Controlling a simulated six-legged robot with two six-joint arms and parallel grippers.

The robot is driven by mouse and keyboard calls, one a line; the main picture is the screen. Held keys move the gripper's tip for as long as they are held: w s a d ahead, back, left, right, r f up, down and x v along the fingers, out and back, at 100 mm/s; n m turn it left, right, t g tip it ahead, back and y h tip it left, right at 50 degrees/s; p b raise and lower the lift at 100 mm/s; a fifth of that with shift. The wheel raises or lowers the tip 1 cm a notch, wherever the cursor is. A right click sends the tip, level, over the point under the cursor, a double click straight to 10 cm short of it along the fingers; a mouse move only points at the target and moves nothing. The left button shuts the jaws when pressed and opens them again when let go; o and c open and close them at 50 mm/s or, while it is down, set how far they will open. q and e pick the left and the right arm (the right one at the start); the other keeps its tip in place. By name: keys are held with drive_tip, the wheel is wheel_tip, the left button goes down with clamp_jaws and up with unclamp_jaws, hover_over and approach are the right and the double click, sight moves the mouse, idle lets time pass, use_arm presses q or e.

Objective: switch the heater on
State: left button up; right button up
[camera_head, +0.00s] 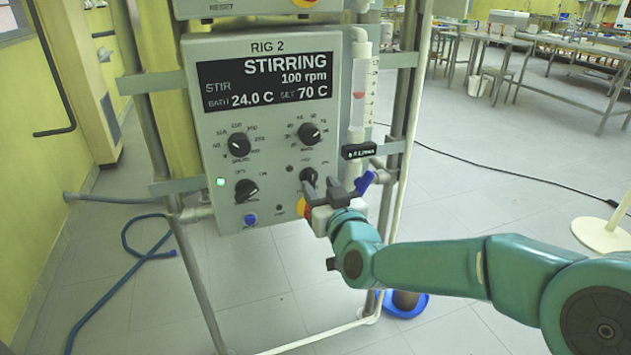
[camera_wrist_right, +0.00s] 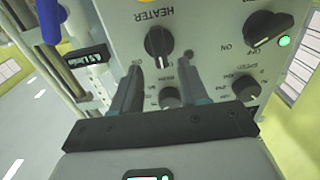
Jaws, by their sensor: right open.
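The RIG 2 control panel (camera_head: 270,110) hangs on a metal frame. Its display (camera_head: 265,82) reads STIRRING, 100 rpm, bath 24.0 C, set 70 C. The black heater knob (camera_head: 308,175) is low on the panel's right side. It also shows in the right wrist view (camera_wrist_right: 158,42), under an upside-down HEATER label. A small dark lamp (camera_head: 289,168) is beside it. My right gripper (camera_head: 322,189) is at the panel, open. In the wrist view its fingertips (camera_wrist_right: 160,68) are on either side, just short of the knob; contact cannot be told. My left gripper is not in view.
Another knob (camera_head: 246,190) has a lit green lamp (camera_head: 220,182) beside it. Two dial knobs are above. A red-yellow button (camera_head: 302,207) is partly hidden by my gripper. A blue-handled valve (camera_head: 364,182) and glass tube (camera_head: 360,95) are close on the right. A blue hose (camera_head: 130,245) lies left.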

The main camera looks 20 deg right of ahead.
sight(313, 179)
drive_tip(key=shift+w+a, duration=0.1)
drive_tip(key=shift+w, duration=1.5)
clamp_jaws()
drive_tip(key=shift+f+m+b, duration=0.15)
drive_tip(key=shift+m+b, duration=0.35)
drive_tip(key=shift+b, duration=0.15)
drive_tip(key=m+b, duration=0.6)
drive_tip(key=m, duration=0.1)
drive_tip(key=d+m+b, duration=0.1)
drive_tip(key=m+b, duration=0.2)
drive_tip(key=b, duration=0.1)
drive_tip(key=shift+f+m, duration=0.25)
drive_tip(key=shift+m, duration=0.35)
unclamp_jaws()
